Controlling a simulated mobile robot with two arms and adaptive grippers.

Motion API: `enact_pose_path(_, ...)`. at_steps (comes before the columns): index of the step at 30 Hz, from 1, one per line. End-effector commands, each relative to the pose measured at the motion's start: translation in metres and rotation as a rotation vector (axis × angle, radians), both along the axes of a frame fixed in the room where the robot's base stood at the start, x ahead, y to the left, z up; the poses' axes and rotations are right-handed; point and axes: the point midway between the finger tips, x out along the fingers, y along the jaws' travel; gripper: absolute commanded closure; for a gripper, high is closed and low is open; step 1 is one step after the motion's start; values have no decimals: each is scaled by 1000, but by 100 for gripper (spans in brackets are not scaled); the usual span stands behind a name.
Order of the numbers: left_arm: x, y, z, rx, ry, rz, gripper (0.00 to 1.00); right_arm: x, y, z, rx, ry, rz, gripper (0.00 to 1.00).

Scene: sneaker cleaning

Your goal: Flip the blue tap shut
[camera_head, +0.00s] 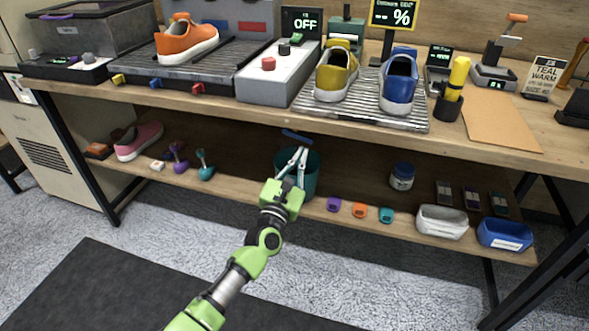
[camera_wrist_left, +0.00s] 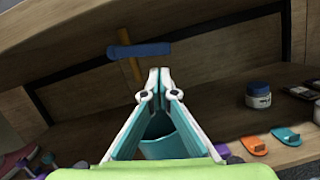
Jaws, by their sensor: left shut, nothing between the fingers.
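The blue tap handle (camera_head: 296,136) shows under the bench's front edge, above the teal bucket (camera_head: 311,178). In the left wrist view the handle (camera_wrist_left: 140,50) is a blue bar lying nearly level across an upright brass stem (camera_wrist_left: 134,70). My left gripper (camera_head: 301,151) is shut and empty, its tips pointing up just below the handle. In the left wrist view the tips (camera_wrist_left: 160,72) are below the bar's right end. I cannot tell whether they touch it. My right gripper is not in view.
The lower shelf holds a blue-lidded jar (camera_head: 402,176), small coloured items, a white bin (camera_head: 442,222) and a blue bin (camera_head: 505,235). The bench edge overhangs the gripper.

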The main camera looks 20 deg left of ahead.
Motion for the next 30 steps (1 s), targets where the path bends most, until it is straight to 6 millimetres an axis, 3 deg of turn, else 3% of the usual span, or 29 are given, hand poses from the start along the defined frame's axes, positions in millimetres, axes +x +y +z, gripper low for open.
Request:
enact_pose_path(6,-1,-2,10,1,3,0,100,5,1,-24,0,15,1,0)
enact_pose_path(12,-1,-3,13,3,3,0,100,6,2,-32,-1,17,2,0)
enact_pose_path(23,-1,-5,13,-32,4,0,100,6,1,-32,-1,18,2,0)
enact_pose_path(30,-1,-11,25,-232,11,1,100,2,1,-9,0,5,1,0)
